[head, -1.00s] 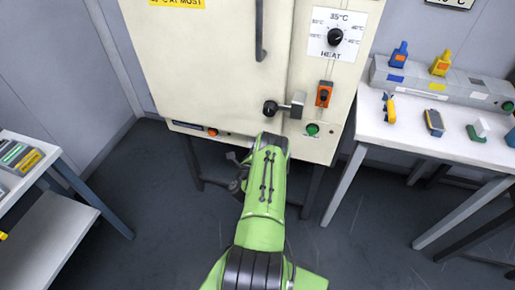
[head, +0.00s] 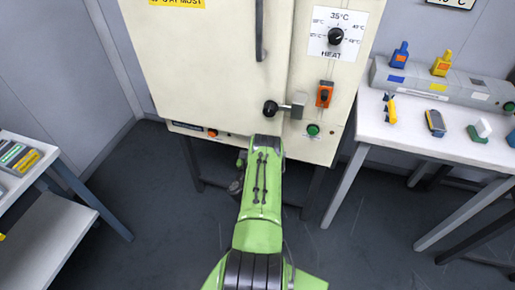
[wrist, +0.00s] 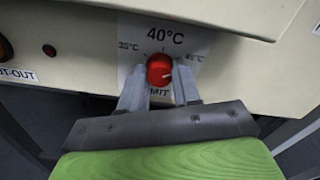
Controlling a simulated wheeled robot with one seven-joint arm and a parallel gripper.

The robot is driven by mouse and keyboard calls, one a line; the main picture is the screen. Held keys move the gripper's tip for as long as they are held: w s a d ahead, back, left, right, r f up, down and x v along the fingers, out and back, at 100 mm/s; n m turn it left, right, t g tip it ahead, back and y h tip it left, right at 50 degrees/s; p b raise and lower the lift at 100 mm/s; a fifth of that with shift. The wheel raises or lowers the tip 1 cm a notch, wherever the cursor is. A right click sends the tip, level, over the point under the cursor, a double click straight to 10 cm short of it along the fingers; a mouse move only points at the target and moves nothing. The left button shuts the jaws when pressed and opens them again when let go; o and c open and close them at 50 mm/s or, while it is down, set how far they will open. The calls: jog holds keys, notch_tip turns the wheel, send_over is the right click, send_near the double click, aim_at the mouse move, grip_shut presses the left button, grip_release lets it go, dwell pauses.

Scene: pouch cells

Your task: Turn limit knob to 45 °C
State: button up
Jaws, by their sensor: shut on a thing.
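The limit knob (wrist: 160,69) is round and red, on a white dial plate (wrist: 139,36) at the underside edge of the cabinet in the wrist view. The plate reads 40 °C at the top, a smaller figure at left that looks like 35 °C, and 45 °C at right. The knob's pale mark points right and slightly up, roughly toward the 45 °C side. My gripper (wrist: 160,88) has one finger on each side of the knob and is shut on it. In the head view my arm hides the knob and the fingers.
A bench (head: 420,145) with small tools stands right, and a shelf cart (head: 50,215) left.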

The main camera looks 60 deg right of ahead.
dwell(0.4)
jog(key=o, duration=1.1)
jog(key=shift+c, duration=0.2)
jog(key=shift+f, duration=0.15)
